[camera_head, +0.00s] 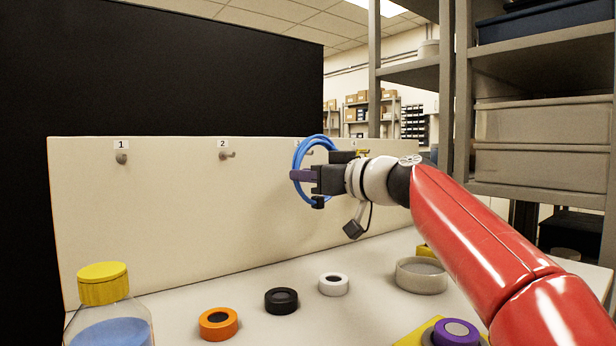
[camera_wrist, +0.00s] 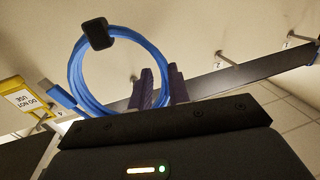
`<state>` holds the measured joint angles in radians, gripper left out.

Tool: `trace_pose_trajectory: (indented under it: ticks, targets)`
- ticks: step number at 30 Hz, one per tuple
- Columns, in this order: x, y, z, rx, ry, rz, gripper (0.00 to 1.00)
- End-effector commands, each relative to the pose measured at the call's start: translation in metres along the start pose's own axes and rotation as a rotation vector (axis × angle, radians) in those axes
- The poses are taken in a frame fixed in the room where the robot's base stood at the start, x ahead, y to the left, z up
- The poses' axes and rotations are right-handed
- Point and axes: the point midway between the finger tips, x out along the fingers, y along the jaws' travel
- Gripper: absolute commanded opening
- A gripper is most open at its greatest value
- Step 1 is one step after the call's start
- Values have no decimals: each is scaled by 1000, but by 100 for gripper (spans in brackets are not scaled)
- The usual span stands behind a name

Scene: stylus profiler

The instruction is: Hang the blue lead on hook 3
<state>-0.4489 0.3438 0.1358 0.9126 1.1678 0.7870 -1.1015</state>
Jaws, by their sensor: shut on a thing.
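The blue lead (camera_head: 299,160) is a coil of blue cable hanging upright from my gripper (camera_head: 297,175), in front of the pale hook board (camera_head: 150,200). In the wrist view the coiled blue lead (camera_wrist: 76,75) has a black strap and a loose plug end at lower left. My gripper's purple fingers (camera_wrist: 162,82) are shut on the coil's near side. Hook 3 (camera_head: 310,152) shows through the ring in the head view, its label mostly covered by the coil. Whether the coil touches the hook cannot be told.
Hook 1 (camera_head: 122,158) and hook 2 (camera_head: 226,155) are bare. A yellow "DO NOT USE" tag (camera_wrist: 25,100) is beside label 4. Below stand a yellow-capped bottle (camera_head: 103,283), orange ring (camera_head: 218,323), black ring (camera_head: 281,300), white ring (camera_head: 333,284) and round dish (camera_head: 421,280).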

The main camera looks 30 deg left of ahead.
Motion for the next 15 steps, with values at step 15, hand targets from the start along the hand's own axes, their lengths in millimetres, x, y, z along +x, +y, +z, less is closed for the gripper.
trace_pose_trajectory:
  ticks: [15]
  targets:
    - [3, 1, -1, 0, 1, 0, 0]
